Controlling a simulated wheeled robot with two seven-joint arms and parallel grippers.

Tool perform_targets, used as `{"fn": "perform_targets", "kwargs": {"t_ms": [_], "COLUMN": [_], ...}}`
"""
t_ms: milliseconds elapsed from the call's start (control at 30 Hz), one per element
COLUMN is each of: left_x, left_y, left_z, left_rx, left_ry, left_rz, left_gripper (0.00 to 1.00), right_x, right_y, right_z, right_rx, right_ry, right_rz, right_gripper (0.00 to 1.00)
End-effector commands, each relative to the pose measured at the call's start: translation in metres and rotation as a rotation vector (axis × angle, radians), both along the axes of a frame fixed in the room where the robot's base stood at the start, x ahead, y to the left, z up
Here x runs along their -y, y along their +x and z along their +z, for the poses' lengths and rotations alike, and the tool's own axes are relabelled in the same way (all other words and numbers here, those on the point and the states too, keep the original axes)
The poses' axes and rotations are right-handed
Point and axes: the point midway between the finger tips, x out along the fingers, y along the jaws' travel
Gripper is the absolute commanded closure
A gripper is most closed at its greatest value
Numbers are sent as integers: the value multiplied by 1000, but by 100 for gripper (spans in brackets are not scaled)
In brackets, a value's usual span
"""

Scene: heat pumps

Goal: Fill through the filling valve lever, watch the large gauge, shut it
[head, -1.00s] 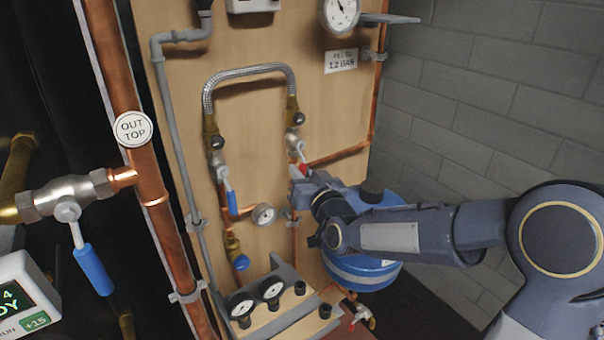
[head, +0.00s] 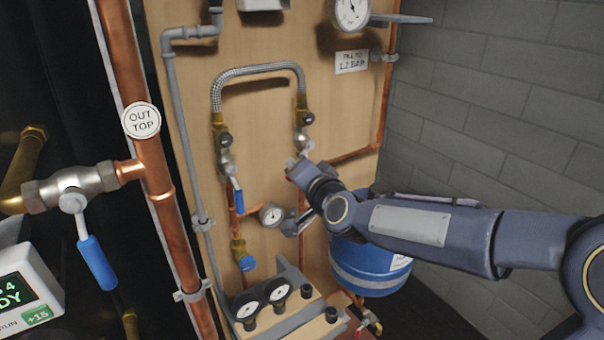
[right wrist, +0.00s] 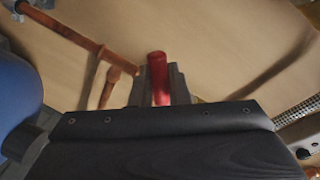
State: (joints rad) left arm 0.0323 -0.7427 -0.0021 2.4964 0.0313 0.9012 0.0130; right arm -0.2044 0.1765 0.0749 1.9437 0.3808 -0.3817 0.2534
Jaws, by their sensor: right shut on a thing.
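The filling valve lever has a red handle, which stands between my finger pads in the right wrist view (right wrist: 158,78). My right gripper (head: 292,172) is shut on this red handle, just below the right-hand valve (head: 304,142) on the wooden board. In the head view the gripper hides most of the handle, so the lever's exact angle is hard to read. The large round gauge (head: 351,10) is at the top, cut by the picture edge; its needle points up, slightly left. A sign below it (head: 352,62) reads fill to 1.2 bar. My left gripper is out of view.
A braided hose (head: 255,70) loops above two valves. A blue lever (head: 237,200) hangs on the left one, with a small gauge (head: 271,215) beside it. A blue tank (head: 370,272) stands under my right arm. Two gauges sit on a lower bracket (head: 290,318).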

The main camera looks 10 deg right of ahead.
Motion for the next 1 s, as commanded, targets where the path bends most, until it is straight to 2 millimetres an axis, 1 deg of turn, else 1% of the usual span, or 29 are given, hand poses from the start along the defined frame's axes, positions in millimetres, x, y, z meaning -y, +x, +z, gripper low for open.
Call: {"fn": "perform_targets", "kwargs": {"t_ms": [200,500,700,1000], "left_x": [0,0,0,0], "left_y": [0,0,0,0], "left_z": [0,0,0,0], "left_rx": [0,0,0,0], "left_ry": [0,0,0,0], "left_rz": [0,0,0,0], "left_gripper": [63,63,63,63], "right_x": [-5,-8,-9,-9], "right_y": [-2,-3,-3,-3], "right_z": [12,25,31,34], "right_rx": [-68,-149,-185,-210], "right_ry": [193,419,518,585], "right_rz": [1,0,-1,-1], "right_gripper": [100,100,100,100]}}
